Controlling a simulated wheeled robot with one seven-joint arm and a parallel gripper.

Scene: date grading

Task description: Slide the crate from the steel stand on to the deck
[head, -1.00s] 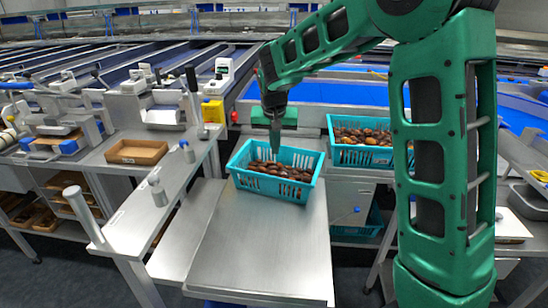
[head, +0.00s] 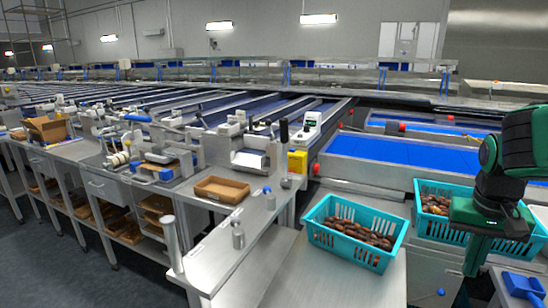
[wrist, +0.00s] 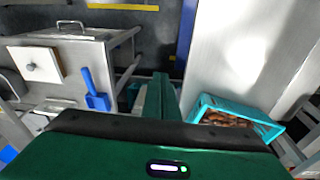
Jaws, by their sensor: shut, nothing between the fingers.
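A turquoise slotted crate (head: 337,243) filled with brown dates (head: 360,232) sits upright on a flat steel surface (head: 352,287). I cannot tell whether this surface is the stand or the deck. The crate also shows in the wrist view (wrist: 216,103), to the right of my fingers, at the end of a broad grey plate (wrist: 235,55). My gripper (head: 470,270) is shut and empty, pointing down to the right of this crate and apart from it. It also shows in the wrist view (wrist: 161,80).
A second turquoise crate of dates (head: 425,221) stands at the right, partly hidden by my arm. A bench with a brown tray (head: 221,189) and metal weights (head: 238,238) stands left of the first crate. A blue scoop (wrist: 95,92) lies on a cabinet (wrist: 65,75).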

